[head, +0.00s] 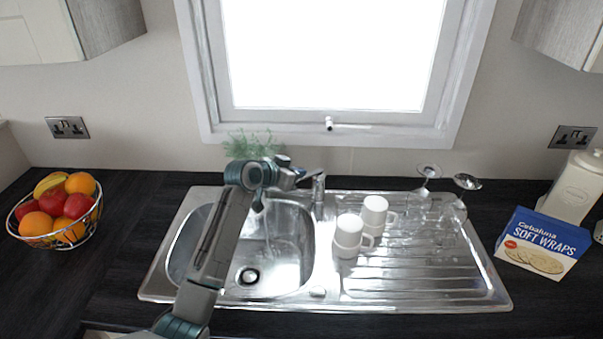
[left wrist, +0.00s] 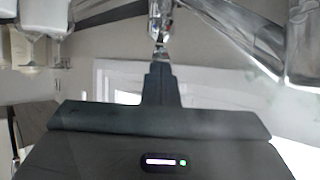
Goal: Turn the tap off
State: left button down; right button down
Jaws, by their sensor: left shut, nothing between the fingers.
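The chrome tap (head: 319,192) stands at the back edge of the sink, right of the bowl. Its spout is mostly hidden behind my left arm. My left gripper (head: 304,176) is shut and empty, its tips close to the top of the tap from the left. In the left wrist view the shut fingers (left wrist: 160,65) point at a chrome tap part (left wrist: 160,18). The tips look very close to it; I cannot tell if they touch. A faint streak in the bowl may be running water, but this is unclear. My right gripper is not in view.
A fruit basket (head: 60,240) stands left, a wraps box (head: 543,243) right. A green plant (head: 250,145) is behind the arm.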

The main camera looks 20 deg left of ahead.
pick_arm(q)
jog(key=shift+s+a+f, duration=0.1)
jog(key=shift+s+f, duration=0.25)
jog(key=shift+f, duration=0.4)
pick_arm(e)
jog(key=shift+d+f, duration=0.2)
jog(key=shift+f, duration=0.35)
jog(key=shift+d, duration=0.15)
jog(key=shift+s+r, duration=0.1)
